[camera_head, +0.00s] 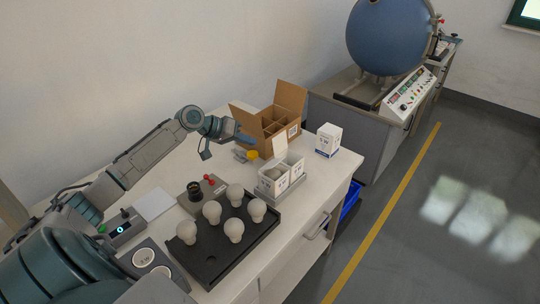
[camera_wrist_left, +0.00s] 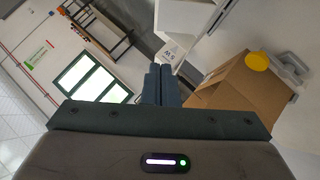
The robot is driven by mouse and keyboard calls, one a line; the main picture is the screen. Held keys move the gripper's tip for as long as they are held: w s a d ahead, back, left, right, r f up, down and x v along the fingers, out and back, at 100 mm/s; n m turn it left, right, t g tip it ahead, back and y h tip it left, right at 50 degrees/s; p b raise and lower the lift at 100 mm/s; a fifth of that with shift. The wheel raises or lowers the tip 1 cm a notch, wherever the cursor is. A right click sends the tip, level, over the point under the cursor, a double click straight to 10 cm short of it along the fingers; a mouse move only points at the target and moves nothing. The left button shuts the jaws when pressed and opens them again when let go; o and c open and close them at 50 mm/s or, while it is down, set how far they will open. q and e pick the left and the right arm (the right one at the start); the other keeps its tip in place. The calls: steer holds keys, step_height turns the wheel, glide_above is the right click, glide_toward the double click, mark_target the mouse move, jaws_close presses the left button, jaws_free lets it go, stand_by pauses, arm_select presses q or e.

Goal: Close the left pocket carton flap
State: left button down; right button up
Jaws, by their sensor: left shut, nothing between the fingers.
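Two small white cartons stand side by side in a grey holder (camera_head: 289,193) on the bench: the left pocket carton (camera_head: 270,186) and the right one (camera_head: 296,169). A pale bulb top shows inside the left carton's opening. A white flap (camera_head: 280,147) stands upright behind the cartons; I cannot tell which carton it belongs to. My left gripper (camera_head: 243,138) is above the bench, behind and left of the cartons, beside the brown box and apart from the cartons. Its fingers (camera_wrist_left: 161,84) are shut and empty in the left wrist view. My right gripper is not in view.
An open brown divided box (camera_head: 268,127) stands behind the cartons, with a yellow round item (camera_head: 252,154) in front. A closed white carton (camera_head: 328,140) stands at right. A black tray (camera_head: 240,254) holds several bulbs in front. The bench's right edge is near the cartons.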

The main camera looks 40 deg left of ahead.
mark_target(280, 160)
arm_select(q)
steer(key=p+x, duration=0.2)
steer(key=x, duration=0.4)
steer(key=shift+d+r, duration=0.1)
steer(key=shift+r, duration=0.1)
steer(key=d+f+p, duration=0.2)
steer(key=shift+w+f, duration=0.15)
steer(key=shift+f, duration=0.25)
steer(key=shift+d+f+p, duration=0.3)
steer(key=shift+f+p, duration=0.05)
steer(key=shift+f, duration=0.15)
steer(key=shift+f, duration=0.1)
